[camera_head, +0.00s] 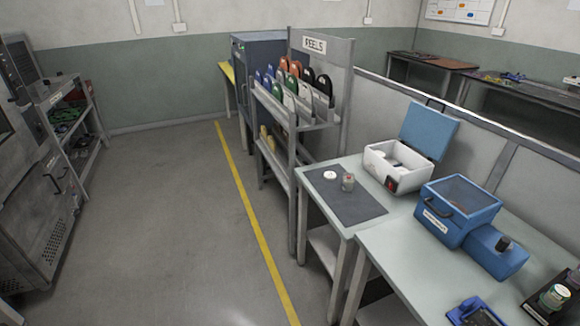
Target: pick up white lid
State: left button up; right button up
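A small round white lid (330,175) lies flat on a dark grey mat (352,208) on the workbench right of the middle. Nothing covers the lid. Neither of my grippers is in view.
A white box with an open blue lid (398,165) and a blue machine (458,208) stand to the right on the benches. A grey reels rack (293,110) stands behind the mat's bench. Open floor (170,220) with a yellow line (245,205) lies to the left.

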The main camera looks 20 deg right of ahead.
aim_at(330, 176)
jog(key=u, duration=0.55)
jog(key=i, duration=1.85)
jog(key=z, duration=0.45)
jog(key=i, duration=1.05)
jog(key=z, duration=1.2)
jog(key=i, duration=0.5)
jog(key=z, duration=0.45)
